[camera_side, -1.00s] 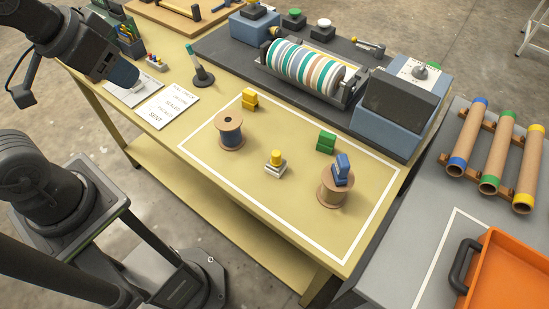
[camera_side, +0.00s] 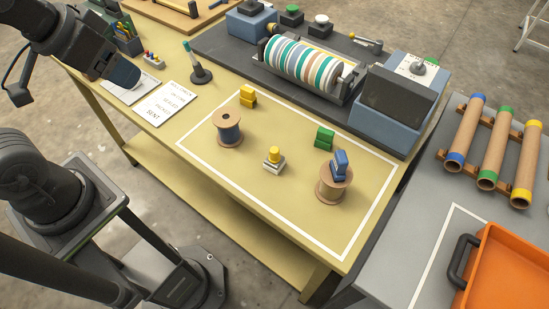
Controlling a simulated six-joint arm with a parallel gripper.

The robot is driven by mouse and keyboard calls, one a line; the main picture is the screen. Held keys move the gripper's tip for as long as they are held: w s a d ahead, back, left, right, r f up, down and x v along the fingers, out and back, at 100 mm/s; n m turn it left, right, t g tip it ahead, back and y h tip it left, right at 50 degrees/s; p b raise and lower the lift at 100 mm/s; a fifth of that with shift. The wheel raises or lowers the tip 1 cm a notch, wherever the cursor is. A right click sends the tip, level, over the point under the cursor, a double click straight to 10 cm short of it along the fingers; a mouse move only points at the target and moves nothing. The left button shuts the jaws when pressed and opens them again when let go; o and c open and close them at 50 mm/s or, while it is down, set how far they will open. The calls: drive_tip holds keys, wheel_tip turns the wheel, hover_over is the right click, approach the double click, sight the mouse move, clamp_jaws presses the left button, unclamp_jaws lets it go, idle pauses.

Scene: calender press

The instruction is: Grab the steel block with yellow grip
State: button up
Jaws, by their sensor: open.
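The steel block with yellow grip (camera_side: 273,160) stands upright on the yellow table, inside the white outlined area. Its base is pale metal and its knob is yellow. Nothing touches it. My gripper (camera_side: 122,78) is at the upper left, over the table's left end, well away from the block. Its fingers are hard to make out at this size, and I see nothing held in it.
A spool with blue winding (camera_side: 229,128) stands left of the block. Another spool (camera_side: 334,187) at right carries a blue block (camera_side: 339,163). A green block (camera_side: 324,138) and a yellow block (camera_side: 247,96) are behind. The striped roller press (camera_side: 312,66) stands at the back.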

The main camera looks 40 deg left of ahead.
drive_tip(key=w+d+m+g, duration=0.3)
drive_tip(key=w+d+m, duration=0.35)
drive_tip(key=w, duration=0.25)
drive_tip(key=m+g+y, duration=0.2)
drive_tip(key=m+g, duration=0.1)
drive_tip(key=m, duration=0.7)
approach(274, 158)
drive_tip(key=shift+m, duration=0.25)
drive_tip(key=f, duration=0.2)
drive_tip(key=a+f, duration=0.1)
drive_tip(key=f, duration=0.2)
drive_tip(key=shift+a+f, duration=0.3)
drive_tip(key=shift+a, duration=0.1)
drive_tip(key=shift+w+a+f, duration=0.1)
drive_tip(key=shift+a+f, duration=0.05)
drive_tip(key=shift+f, duration=0.85)
drive_tip(key=shift+w+a+f, duration=0.1)
drive_tip(key=shift+a+f, duration=0.05)
drive_tip(key=shift+f, duration=0.85)
drive_tip(key=shift+w+a+f, duration=0.1)
drive_tip(key=shift+f, duration=0.9)
drive_tip(key=shift+r, duration=0.1)
drive_tip(key=c, duration=1.1)
